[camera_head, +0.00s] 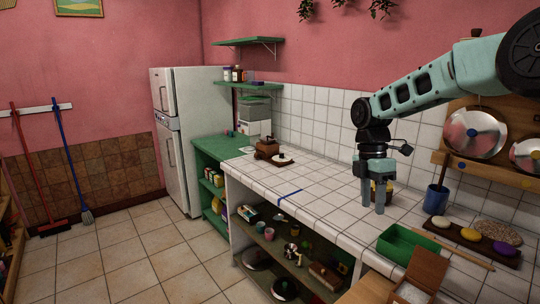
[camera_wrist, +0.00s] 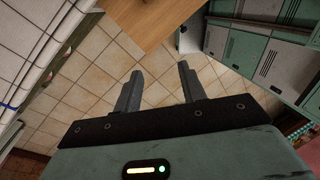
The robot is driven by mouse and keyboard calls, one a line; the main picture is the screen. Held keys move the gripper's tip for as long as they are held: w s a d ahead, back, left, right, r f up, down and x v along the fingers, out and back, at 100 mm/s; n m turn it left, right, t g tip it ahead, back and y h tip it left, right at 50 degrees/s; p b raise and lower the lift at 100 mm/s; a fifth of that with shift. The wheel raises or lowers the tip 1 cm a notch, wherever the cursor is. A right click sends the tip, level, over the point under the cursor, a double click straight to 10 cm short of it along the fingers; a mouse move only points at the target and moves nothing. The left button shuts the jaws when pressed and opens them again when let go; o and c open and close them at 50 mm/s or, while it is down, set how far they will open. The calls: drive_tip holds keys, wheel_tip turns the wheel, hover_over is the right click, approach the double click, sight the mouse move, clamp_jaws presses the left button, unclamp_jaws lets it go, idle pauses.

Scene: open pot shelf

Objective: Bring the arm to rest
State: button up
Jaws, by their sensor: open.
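My gripper (camera_head: 373,208) hangs from my raised arm (camera_head: 430,85), fingers pointing down, in front of the tiled counter (camera_head: 310,205) in the head view. In the wrist view its two fingers (camera_wrist: 160,70) are spread apart with nothing between them. Tiled floor (camera_wrist: 95,65) shows beyond and between the fingers, so the gripper appears to be over the floor rather than the counter top.
A green tray (camera_head: 405,245), a blue cup (camera_head: 435,200) and a brown board (camera_head: 470,238) with several round pieces stand at the counter's right. A wooden surface (camera_wrist: 150,20) and grey-green lockers (camera_wrist: 255,50) show in the wrist view. Open floor lies left.

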drive_tip(key=s+a+m+t, duration=0.1)
drive_tip(key=s+a+m, duration=0.2)
drive_tip(key=s+a, duration=0.5)
drive_tip(key=s+a+m+t, duration=0.1)
drive_tip(key=s+a+m, duration=0.3)
drive_tip(key=s, duration=0.7)
drive_tip(key=s+f+m, duration=0.1)
drive_tip(key=s+m, duration=0.1)
drive_tip(key=s, duration=0.6)
drive_tip(key=s+f+m+y+b, duration=0.1)
drive_tip(key=s+f+m, duration=0.1)
drive_tip(key=s, duration=0.6)
drive_tip(key=shift+s+d+m+t, duration=0.15)
drive_tip(key=shift+d+m+t, duration=0.2)
drive_tip(key=shift+m, duration=0.45)
drive_tip(key=shift+d, duration=0.1)
